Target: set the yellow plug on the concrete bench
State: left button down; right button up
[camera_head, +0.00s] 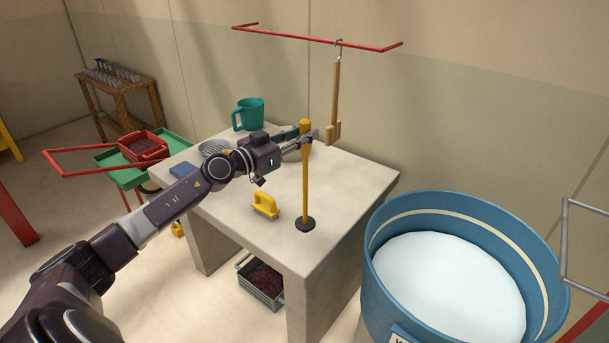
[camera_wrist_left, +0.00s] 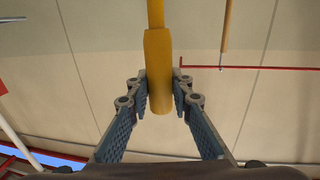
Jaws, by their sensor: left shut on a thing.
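The yellow plug (camera_head: 305,180) is a long upright yellow rod with a thicker grip at the top and a dark round disc at the bottom. My left gripper (camera_head: 304,134) is shut on the grip near its top. In the left wrist view the plug's grip (camera_wrist_left: 159,75) sits between the two fingers (camera_wrist_left: 159,100). The disc appears over the front right part of the concrete bench (camera_head: 345,190); I cannot tell whether it touches the top. My right gripper is not in view.
On the bench are a yellow handled block (camera_head: 265,205), a teal jug (camera_head: 249,114) and a grey strainer (camera_head: 214,147). A wooden tool (camera_head: 335,100) hangs from a red rail behind. A blue tub (camera_head: 381,255) with white contents stands right. The bench front is mostly clear.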

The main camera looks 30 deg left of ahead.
pick_arm(q)
notch_tip(320, 180, down, 7)
jog(key=shift+f+b, duration=0.1)
jog(key=shift+b, duration=1.1)
jog(key=shift+f, duration=0.4)
jog(key=shift+f, duration=0.1)
jog(key=c, duration=1.7)
grip_release()
jog(key=shift+f, duration=0.1)
jog(key=shift+c, duration=0.2)
jog(key=b, duration=0.2)
send_near(304, 154)
jog(key=shift+s+a+f, duration=0.25)
jog(key=shift+f, duration=0.4)
jog(key=shift+s+a+f, duration=0.25)
jog(key=shift+f, duration=0.4)
